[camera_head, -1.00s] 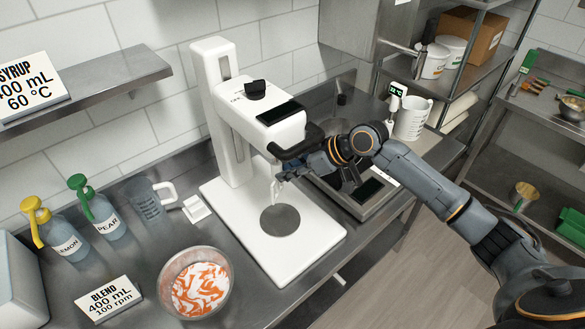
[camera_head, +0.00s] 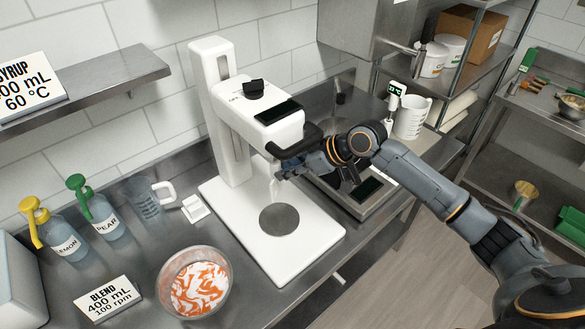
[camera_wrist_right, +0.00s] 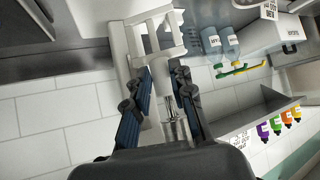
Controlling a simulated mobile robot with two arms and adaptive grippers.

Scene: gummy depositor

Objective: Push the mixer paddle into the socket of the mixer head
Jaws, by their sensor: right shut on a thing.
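The white mixer (camera_head: 262,118) stands on the counter with its head over a white base. The underside of its head, with the socket, is hidden in the head view. My right gripper (camera_head: 285,171) is just under the front of the head, shut on the pale mixer paddle (camera_head: 274,188). The paddle hangs below the head, above the grey disc of the base. In the right wrist view the paddle's open frame (camera_wrist_right: 155,36) shows beyond the fingers (camera_wrist_right: 158,92). I cannot tell whether the paddle's top touches the socket. My left gripper is out of view.
A measuring jug (camera_head: 147,200) and two syrup bottles (camera_head: 104,217) are to the left.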

